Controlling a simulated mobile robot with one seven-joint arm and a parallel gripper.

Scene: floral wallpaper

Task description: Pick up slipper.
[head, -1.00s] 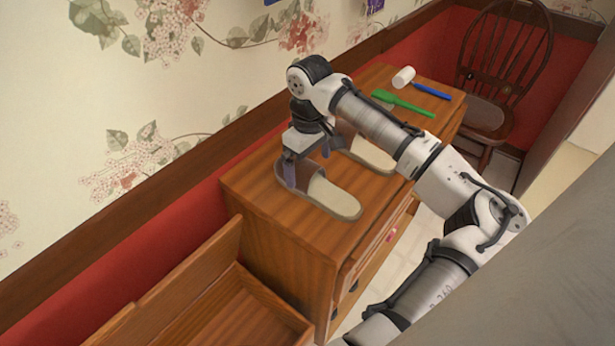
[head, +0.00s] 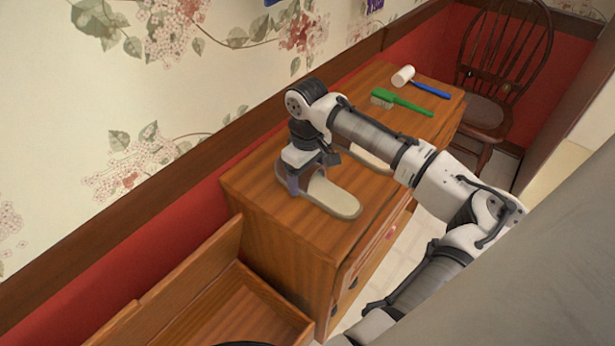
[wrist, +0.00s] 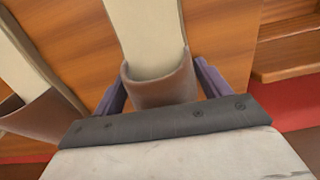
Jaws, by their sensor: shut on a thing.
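A slipper (head: 334,197) with a pale insole and a brown strap lies on top of the wooden dresser, its sole end toward the front right edge. My gripper (head: 305,187) is lowered over its strap end. In the wrist view the purple fingers of my gripper (wrist: 160,92) stand on both sides of the brown strap of the slipper (wrist: 160,82), shut on it. A second slipper (head: 369,157) lies behind, partly hidden by my arm; it also shows at the left of the wrist view (wrist: 28,70).
The dresser top (head: 255,188) also holds a green brush (head: 402,102), a white-headed mallet with a blue handle (head: 430,89). An open wooden box (head: 225,310) stands at the lower left. A dark wooden chair (head: 490,110) stands beyond the dresser. The wall runs along the back.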

